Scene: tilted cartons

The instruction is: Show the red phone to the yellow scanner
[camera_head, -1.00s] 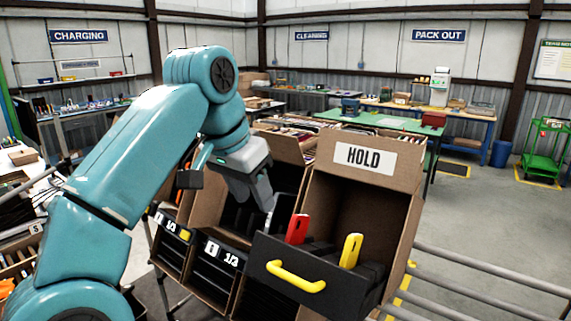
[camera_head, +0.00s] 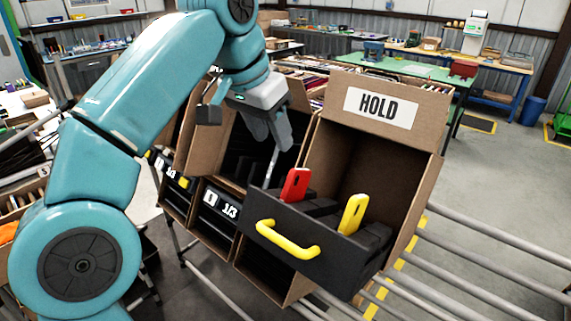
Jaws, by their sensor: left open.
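The red phone (camera_head: 294,185) stands upright, slightly tilted, in a slot of the black drawer (camera_head: 285,234) with a yellow handle. The drawer sticks out of the tilted HOLD carton (camera_head: 428,150). A yellow upright device (camera_head: 353,214) stands in the same drawer, right of the phone; I cannot tell whether it is the scanner. The phone's lower part is hidden in the drawer. My left gripper (camera_head: 271,155) is open and empty, pointing down above and left of the phone, apart from it. My right gripper is not in view.
Another tilted carton (camera_head: 205,150) stands left of the HOLD carton, behind my left gripper. Black labelled bins (camera_head: 219,208) sit below it. Roller rails (camera_head: 480,240) run at the right. A green table (camera_head: 410,72) stands behind. Open floor lies at the right.

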